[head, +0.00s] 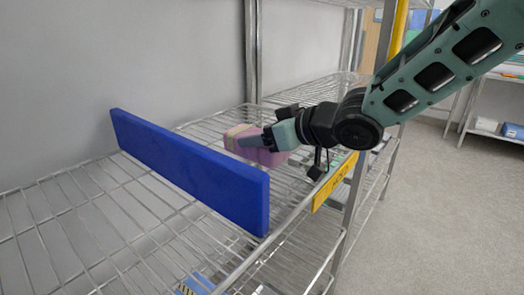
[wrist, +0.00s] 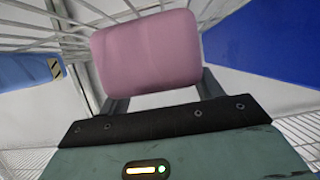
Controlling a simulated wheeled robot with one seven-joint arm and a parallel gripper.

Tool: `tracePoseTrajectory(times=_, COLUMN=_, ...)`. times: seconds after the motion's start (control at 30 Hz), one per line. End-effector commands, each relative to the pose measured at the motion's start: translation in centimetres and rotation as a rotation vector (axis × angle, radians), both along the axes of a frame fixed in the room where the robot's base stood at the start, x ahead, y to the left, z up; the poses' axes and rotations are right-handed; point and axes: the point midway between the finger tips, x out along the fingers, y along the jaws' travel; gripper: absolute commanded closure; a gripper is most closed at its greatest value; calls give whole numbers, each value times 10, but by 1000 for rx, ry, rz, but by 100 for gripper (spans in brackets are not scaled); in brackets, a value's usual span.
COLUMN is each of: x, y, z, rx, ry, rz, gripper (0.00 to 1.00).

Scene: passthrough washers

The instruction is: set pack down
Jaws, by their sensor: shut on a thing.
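The pack (head: 272,158) is a pink, rounded block, held just over or on the wire shelf (head: 60,222); I cannot tell whether it touches the wires. My gripper (head: 256,143) is shut on it, reaching in from the right, and its fingers hide part of the pack in the head view. In the wrist view the pack (wrist: 147,52) sits between the two fingers (wrist: 160,98), filling the upper middle.
A blue upright board (head: 190,170) stands on the shelf left of the pack; it also shows in the wrist view (wrist: 265,45). Metal posts (head: 252,55) and a yellow label (head: 335,182) border the shelf. Bare wire shelf lies left of the board.

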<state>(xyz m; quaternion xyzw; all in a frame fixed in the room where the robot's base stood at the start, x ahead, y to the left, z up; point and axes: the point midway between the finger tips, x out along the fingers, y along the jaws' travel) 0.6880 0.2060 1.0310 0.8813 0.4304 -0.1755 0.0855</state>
Motion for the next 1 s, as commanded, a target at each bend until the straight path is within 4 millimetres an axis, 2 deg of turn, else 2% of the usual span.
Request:
tracePoseTrajectory(times=0.03, x=-1, y=1, z=-12, rx=1, ry=2, rz=2, gripper=65)
tracePoseTrajectory(times=0.13, x=0, y=0, z=-23, rx=0, ry=1, rz=2, gripper=65)
tracePoseTrajectory(times=0.53, x=0, y=0, z=-28, rx=1, ry=-2, rz=0, gripper=65)
tracePoseTrajectory(times=0.57, x=0, y=0, z=-28, rx=0, ry=-1, rz=0, gripper=32)
tracePoseTrajectory(times=0.63, x=0, y=0, z=-28, rx=0, ry=-1, rz=0, gripper=13)
tracePoseTrajectory(times=1.0, x=-1, y=-2, z=-24, rx=1, ry=-1, rz=-1, gripper=13)
